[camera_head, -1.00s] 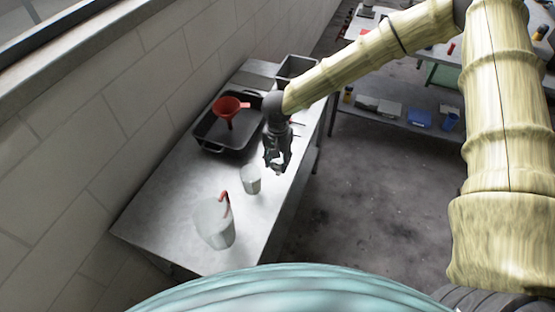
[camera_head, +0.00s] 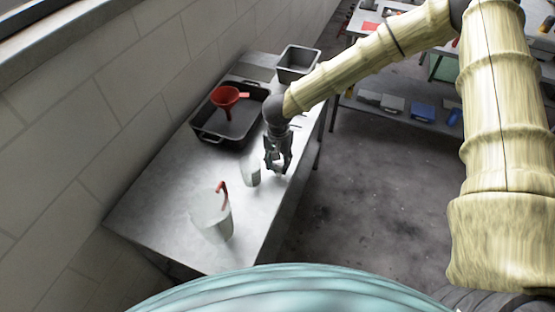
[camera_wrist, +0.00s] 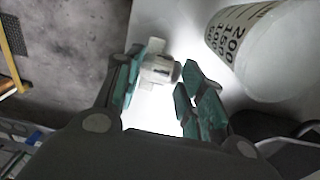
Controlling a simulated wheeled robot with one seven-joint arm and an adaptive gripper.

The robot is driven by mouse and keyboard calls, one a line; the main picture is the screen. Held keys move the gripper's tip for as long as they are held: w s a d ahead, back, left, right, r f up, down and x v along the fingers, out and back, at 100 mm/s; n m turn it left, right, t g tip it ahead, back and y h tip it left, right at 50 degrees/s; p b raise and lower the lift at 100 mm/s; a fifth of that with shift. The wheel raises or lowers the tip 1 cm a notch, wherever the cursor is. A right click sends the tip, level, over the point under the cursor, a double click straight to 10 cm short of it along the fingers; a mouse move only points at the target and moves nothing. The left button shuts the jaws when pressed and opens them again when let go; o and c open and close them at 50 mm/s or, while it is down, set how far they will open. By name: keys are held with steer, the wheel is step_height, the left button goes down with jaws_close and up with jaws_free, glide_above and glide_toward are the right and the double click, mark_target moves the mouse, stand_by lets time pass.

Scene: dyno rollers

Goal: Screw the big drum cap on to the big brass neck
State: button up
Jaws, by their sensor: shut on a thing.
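My gripper (camera_head: 278,170) points down over the right edge of the metal bench (camera_head: 155,208), just right of the small clear cup. In the wrist view my gripper (camera_wrist: 170,72) is shut on a small pale round piece (camera_wrist: 158,70) with dark slots. It may be the drum cap, but I cannot tell for sure. It sits between the teal fingertips, and the fingers hide part of it. Whether it touches the bench is unclear. I cannot make out a brass neck in either view.
A larger clear jug (camera_head: 212,216) holds a red hooked item (camera_head: 223,187). A black tray (camera_head: 208,137) with a red funnel (camera_head: 227,97) and a grey bin (camera_head: 298,63) are behind.

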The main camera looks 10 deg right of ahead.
steer(key=shift+f, duration=0.3)
steer(key=o, duration=1.1)
steer(key=shift+r, duration=0.1)
step_height(320, 180, up, 12)
steer(key=shift+f, duration=0.1)
stand_by(0.4)
